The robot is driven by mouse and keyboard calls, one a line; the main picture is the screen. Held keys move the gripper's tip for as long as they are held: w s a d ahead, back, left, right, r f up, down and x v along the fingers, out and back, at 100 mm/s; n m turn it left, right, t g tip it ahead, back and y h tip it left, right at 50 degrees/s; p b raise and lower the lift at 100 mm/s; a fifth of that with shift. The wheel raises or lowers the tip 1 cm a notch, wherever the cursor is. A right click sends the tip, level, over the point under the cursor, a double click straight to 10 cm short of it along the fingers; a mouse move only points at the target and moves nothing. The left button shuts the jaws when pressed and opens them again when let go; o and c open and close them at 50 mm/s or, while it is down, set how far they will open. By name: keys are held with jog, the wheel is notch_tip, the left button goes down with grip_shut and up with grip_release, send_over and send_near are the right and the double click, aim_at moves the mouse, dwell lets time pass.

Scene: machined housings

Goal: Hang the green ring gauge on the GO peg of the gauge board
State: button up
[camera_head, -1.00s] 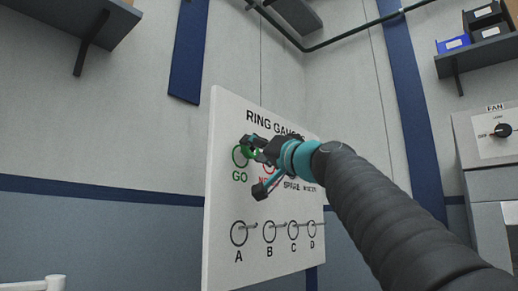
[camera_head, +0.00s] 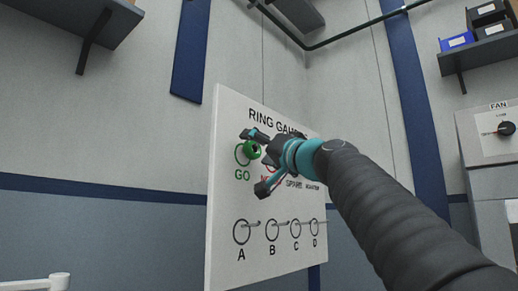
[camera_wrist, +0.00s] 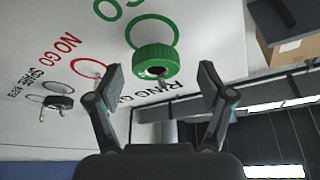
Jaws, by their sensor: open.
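The green ring gauge (camera_head: 251,150) is at the GO place on the white gauge board (camera_head: 226,115). In the wrist view the ring (camera_wrist: 143,64) sits over the lower part of the green GO circle, and a pale peg end shows in its hole, so it appears to hang on the GO peg. My gripper (camera_head: 260,162) is open in front of the board. In the wrist view my gripper (camera_wrist: 163,85) has its fingers spread on either side of the ring, with visible gaps. Neither finger appears to touch it.
The NO GO circle (camera_wrist: 88,67) is beside GO. A black round piece (camera_wrist: 58,102) is on the board farther along. Bare pegs A to D (camera_head: 270,229) stick out in the lower row. A shelf with bins (camera_head: 487,45) and a fan switch panel (camera_head: 490,135) are at right.

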jog(key=v, duration=1.2)
jog(key=shift+f, duration=0.1)
notch_tip(320, 180, down, 32)
jog(key=d+m+g+h, duration=0.3)
jog(key=g+h, duration=0.3)
jog(key=h, duration=0.2)
jog(key=s+d+f+g+h+p, duration=0.1)
jog(key=s+d+f+g+h, duration=0.1)
jog(key=s+f, duration=0.8)
jog(key=s+d+f+n+g+h+p, duration=0.1)
jog(key=s+d+f+g+h, duration=0.2)
jog(key=s+d+f, duration=0.3)
jog(key=shift+s+f+h+p, duration=0.4)
jog(key=shift+s+f, duration=1.75)
jog(key=shift+f, duration=2.25)
jog(key=shift+d, duration=0.15)
